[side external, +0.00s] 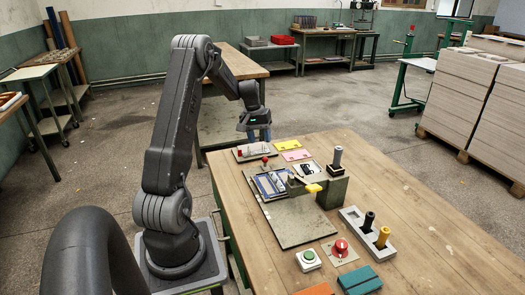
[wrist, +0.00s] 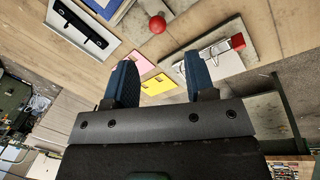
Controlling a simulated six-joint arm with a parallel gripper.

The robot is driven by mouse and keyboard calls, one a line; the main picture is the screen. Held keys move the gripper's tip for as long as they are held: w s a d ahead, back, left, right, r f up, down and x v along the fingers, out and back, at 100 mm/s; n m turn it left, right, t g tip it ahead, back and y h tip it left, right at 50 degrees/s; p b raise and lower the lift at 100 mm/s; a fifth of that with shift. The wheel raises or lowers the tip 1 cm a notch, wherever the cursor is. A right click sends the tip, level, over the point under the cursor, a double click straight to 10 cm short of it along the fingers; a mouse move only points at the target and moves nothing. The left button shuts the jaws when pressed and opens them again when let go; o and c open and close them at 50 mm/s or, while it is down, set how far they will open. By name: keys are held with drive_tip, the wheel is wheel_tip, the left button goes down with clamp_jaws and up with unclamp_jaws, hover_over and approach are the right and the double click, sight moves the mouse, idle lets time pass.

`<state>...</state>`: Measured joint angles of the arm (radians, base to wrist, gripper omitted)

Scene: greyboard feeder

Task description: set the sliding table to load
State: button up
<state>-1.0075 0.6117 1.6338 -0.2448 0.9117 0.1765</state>
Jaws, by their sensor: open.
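The fixture stands on a grey base plate (side external: 305,226) on the wooden bench. What looks like the sliding table (side external: 270,184) is a blue-edged, pale flat part at its left, with a red ball knob (side external: 265,159) at its far end. In the wrist view the red ball knob (wrist: 157,24) is at the top middle, beside a blue-edged corner (wrist: 103,6). My gripper (side external: 258,133) is above the far left of the bench, beyond the knob and apart from it. In the wrist view its two blue fingers (wrist: 159,68) are spread and empty.
A yellow card (side external: 286,146) and pink card (side external: 297,155) lie behind the fixture. A board with a red-ended clamp (wrist: 222,55) is close by. Green (side external: 308,258) and red (side external: 341,247) buttons sit in front.

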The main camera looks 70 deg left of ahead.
wheel_tip(320, 180, up, 6)
drive_tip(key=s, duration=0.1)
drive_tip(key=shift+a, duration=0.35)
drive_tip(key=w+d+r+m, duration=0.1)
drive_tip(key=d+r+m, duration=0.15)
drive_tip(key=d, duration=0.55)
drive_tip(key=w+d+r+m+t+y, duration=0.1)
drive_tip(key=d+r, duration=0.3)
drive_tip(key=d, duration=0.3)
drive_tip(key=w+d+r+m, duration=0.15)
drive_tip(key=d+r, duration=0.25)
drive_tip(key=d, duration=0.4)
drive_tip(key=s+d+m+t, duration=0.1)
drive_tip(key=s+d+m, duration=0.2)
drive_tip(key=s+d, duration=0.4)
drive_tip(key=s+d+m+t, duration=0.1)
drive_tip(key=s+d+m, duration=0.2)
drive_tip(key=s+d, duration=0.4)
drive_tip(key=d, duration=0.5)
drive_tip(key=shift+s+t, duration=0.35)
drive_tip(key=shift+t, duration=0.05)
